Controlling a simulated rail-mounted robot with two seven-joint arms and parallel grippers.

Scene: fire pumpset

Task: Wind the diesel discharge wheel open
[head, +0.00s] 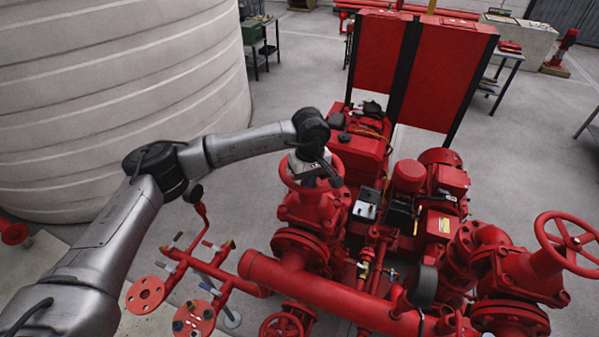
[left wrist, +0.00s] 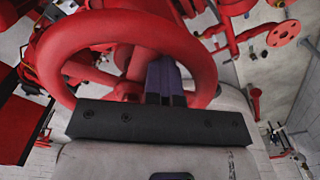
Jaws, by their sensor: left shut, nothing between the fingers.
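A red handwheel (head: 284,172) tops the red valve (head: 310,207) beside the diesel engine. It also fills the upper part of the left wrist view (left wrist: 70,45), with its spokes and hub partly hidden. My left gripper (head: 320,180) is at this wheel and hides part of its rim in the head view. In the left wrist view its dark fingers (left wrist: 165,82) are together, empty, and lie over the wheel's opening close inside the right part of the rim. I cannot tell whether they touch the rim or a spoke. My right gripper is in neither view.
Another red handwheel (head: 572,243) stands at the right, and a small one (head: 284,326) sits low at the front. A thick red pipe (head: 330,298) crosses in front. A tall red cabinet (head: 420,65) stands behind the engine. A large pale tank (head: 110,90) rises at the left.

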